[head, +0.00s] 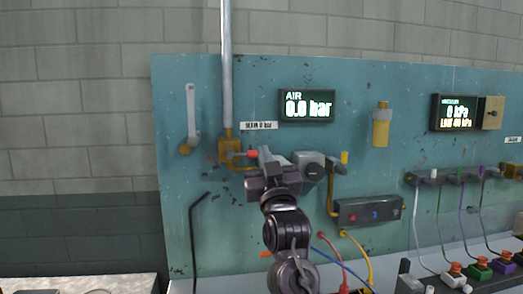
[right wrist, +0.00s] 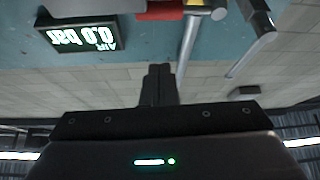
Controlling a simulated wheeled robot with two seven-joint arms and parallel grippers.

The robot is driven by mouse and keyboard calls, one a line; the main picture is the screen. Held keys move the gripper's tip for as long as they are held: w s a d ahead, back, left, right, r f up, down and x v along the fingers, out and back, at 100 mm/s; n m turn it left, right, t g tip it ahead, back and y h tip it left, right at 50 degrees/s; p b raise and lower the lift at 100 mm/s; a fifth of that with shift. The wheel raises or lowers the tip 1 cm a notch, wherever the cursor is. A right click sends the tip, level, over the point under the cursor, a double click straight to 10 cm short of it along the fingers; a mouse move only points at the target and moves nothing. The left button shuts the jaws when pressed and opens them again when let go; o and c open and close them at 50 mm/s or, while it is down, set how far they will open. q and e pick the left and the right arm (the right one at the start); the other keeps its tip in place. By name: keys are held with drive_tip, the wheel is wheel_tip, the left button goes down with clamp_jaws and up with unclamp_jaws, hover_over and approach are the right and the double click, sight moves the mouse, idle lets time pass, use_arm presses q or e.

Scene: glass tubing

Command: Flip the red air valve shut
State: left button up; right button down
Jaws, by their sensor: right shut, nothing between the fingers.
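The red air valve handle (head: 252,154) sticks out sideways to the right from the brass valve body (head: 230,150), crosswise to the vertical grey pipe above. The handle also shows red at the top of the right wrist view (right wrist: 165,10). My right gripper (head: 264,155) is shut and empty, just right of the red handle's end in the head view; it partly hides what is behind it. In the right wrist view its closed fingers (right wrist: 160,72) point toward the handle with a visible gap. My left gripper is not in view.
The air display (head: 307,105) reads 0.0 bar. A grey pipe (head: 227,70) runs down to the valve. A grey regulator knob (head: 309,165) sits right of my gripper. Hoses and coloured buttons are lower right.

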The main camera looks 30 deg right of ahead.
drive_tip(key=v, duration=0.3)
drive_tip(key=shift+s+a+f+b, duration=0.1)
drive_tip(key=shift+s+a+b, duration=0.05)
drive_tip(key=shift+s+b, duration=0.25)
